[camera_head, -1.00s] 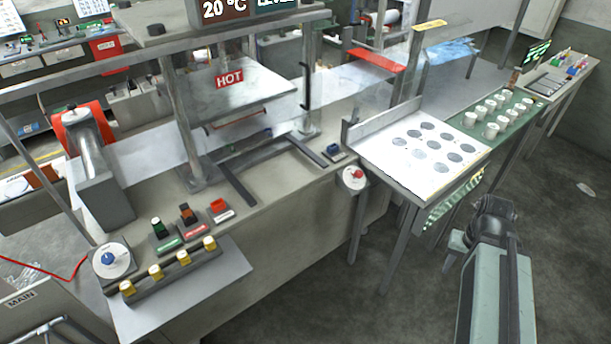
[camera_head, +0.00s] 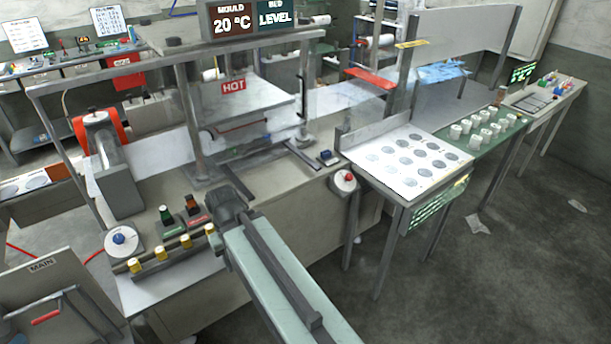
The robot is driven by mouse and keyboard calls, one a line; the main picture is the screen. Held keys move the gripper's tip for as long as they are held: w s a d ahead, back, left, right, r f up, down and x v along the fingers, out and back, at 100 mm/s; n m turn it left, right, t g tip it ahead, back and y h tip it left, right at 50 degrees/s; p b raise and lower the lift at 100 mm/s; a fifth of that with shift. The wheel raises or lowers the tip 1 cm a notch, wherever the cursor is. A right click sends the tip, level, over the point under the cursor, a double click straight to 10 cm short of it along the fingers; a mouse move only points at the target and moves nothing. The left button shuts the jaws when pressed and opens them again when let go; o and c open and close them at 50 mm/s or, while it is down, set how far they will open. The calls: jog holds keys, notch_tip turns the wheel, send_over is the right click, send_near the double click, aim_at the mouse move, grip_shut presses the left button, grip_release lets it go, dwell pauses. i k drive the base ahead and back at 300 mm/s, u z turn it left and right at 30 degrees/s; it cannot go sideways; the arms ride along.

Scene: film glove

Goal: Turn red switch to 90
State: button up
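The red switch (camera_head: 348,176) is a small red knob on a round white dial at the front edge of the machine bench, near the middle of the head view. Its exact angle is too small to read. My gripper (camera_head: 228,196) is at the dark end of my arm, well to the left of the red switch and apart from it in the picture. It appears over the front of the bench, by the row of yellow knobs. Its fingers are not clear, so I cannot tell whether it is open or shut.
A blue knob on a white dial (camera_head: 119,239) and several yellow knobs (camera_head: 185,241) line the bench front at left. A MAIN panel (camera_head: 42,265) with a red-handled lever is lower left.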

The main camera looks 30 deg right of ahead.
aim_at(349, 177)
jog(key=u, duration=0.2)
jog(key=i, duration=1)
jog(key=z, duration=0.1)
